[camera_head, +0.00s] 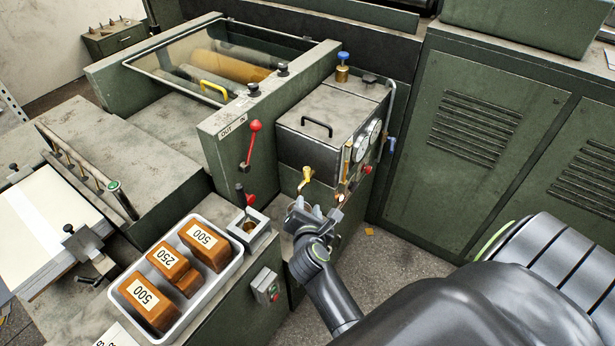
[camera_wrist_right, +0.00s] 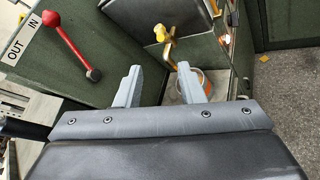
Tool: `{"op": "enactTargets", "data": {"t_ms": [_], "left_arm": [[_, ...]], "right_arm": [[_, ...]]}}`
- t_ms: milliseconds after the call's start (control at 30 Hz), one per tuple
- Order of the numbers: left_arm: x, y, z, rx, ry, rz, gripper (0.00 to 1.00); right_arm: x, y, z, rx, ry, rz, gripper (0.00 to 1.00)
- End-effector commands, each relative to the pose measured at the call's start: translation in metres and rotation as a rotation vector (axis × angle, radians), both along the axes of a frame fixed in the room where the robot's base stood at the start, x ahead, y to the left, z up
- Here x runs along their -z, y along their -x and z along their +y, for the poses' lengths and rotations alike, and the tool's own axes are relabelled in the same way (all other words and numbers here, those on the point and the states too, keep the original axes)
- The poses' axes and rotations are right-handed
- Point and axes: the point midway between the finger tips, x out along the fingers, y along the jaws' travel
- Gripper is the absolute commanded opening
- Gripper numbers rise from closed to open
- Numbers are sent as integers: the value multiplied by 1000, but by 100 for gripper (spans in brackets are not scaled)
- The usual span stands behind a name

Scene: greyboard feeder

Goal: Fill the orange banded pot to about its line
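The orange banded pot (camera_wrist_right: 197,76) shows in the right wrist view as a pale round vessel with an orange band. It stands low beneath a brass tap (camera_wrist_right: 168,50), and my right finger hides part of it. Its line and fill level cannot be made out. The tap has a yellow handle (camera_wrist_right: 160,32) and also shows in the head view (camera_head: 305,177), on the front of a green tank unit. My right gripper (camera_head: 317,209) is just in front of and below the tap. Its two fingers (camera_wrist_right: 159,68) are apart with nothing between them. My left gripper is out of view.
A red lever (camera_head: 251,143) marked OUT/IN is left of the tap. A sight gauge (camera_head: 346,161) and dials are on the tank's right. A white tray (camera_head: 236,265) with several brown weights stands at front left. Grey floor (camera_head: 400,250) is open at right.

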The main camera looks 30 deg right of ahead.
Motion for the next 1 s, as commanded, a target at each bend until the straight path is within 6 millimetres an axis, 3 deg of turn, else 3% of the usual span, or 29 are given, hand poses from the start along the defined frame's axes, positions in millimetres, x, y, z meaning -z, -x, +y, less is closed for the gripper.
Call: {"op": "enactTargets", "data": {"t_ms": [600,1000], "left_arm": [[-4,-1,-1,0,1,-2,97],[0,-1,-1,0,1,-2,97]], "right_arm": [[32,-80,-52,-2,10,3,35],[51,-122,-79,-2,10,3,35]]}}
